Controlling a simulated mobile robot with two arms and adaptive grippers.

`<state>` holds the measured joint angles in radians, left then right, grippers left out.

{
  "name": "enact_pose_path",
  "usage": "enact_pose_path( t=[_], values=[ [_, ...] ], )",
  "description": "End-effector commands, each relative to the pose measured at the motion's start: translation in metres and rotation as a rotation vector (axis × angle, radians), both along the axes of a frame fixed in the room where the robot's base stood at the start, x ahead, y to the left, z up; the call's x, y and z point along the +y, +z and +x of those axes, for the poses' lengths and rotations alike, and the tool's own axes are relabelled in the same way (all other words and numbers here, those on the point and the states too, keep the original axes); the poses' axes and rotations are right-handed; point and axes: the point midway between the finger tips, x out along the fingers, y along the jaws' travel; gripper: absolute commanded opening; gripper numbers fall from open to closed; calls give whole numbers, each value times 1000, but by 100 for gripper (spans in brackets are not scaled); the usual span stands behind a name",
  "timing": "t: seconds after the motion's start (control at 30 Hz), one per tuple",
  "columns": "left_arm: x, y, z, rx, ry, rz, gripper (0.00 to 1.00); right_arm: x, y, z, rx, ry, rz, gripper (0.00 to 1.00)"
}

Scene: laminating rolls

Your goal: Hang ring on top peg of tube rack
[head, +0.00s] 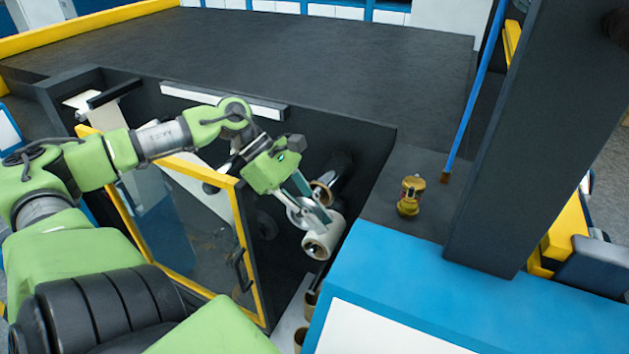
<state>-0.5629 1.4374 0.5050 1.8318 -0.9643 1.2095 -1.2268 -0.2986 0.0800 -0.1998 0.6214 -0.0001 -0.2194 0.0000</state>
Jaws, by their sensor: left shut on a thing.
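My left gripper (310,203) reaches into the open dark cabinet and is shut on a pale grey ring (294,217). The fingers cover part of the ring. Right beside the fingertips is a cream roll (325,241) with a dark core. A brown-edged tube end (323,192) shows just behind the fingers. A thick black peg-like cylinder (341,168) sticks out behind the gripper; the rest of the rack is hidden in shadow. I cannot tell whether the ring touches the roll. My right gripper does not show.
A yellow-framed clear door (245,225) stands open left of the gripper. Brown tube ends (310,302) sit lower down. A blue-and-white panel (400,290) and a dark post (535,140) bound the right. A small yellow-brown object (410,196) stands on the dark top.

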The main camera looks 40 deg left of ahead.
Motion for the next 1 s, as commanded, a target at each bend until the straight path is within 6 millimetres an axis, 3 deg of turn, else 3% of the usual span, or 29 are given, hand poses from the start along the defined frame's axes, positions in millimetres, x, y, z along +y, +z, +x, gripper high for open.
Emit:
enact_pose_path(
  t=[0.4, 0.8, 1.0],
  values=[
    [10, -4, 24, -3, 8, 8, 0, 1, -29, -2, 3, -1, 0, 40],
    [17, -4, 43, -1, 9, 9, 0, 1, -45, -2, 4, 0, 0, 40],
    [15, -2, 38, -1, 7, 7, 0, 1, -47, -2, 4, 0, 0, 40]
  ],
)
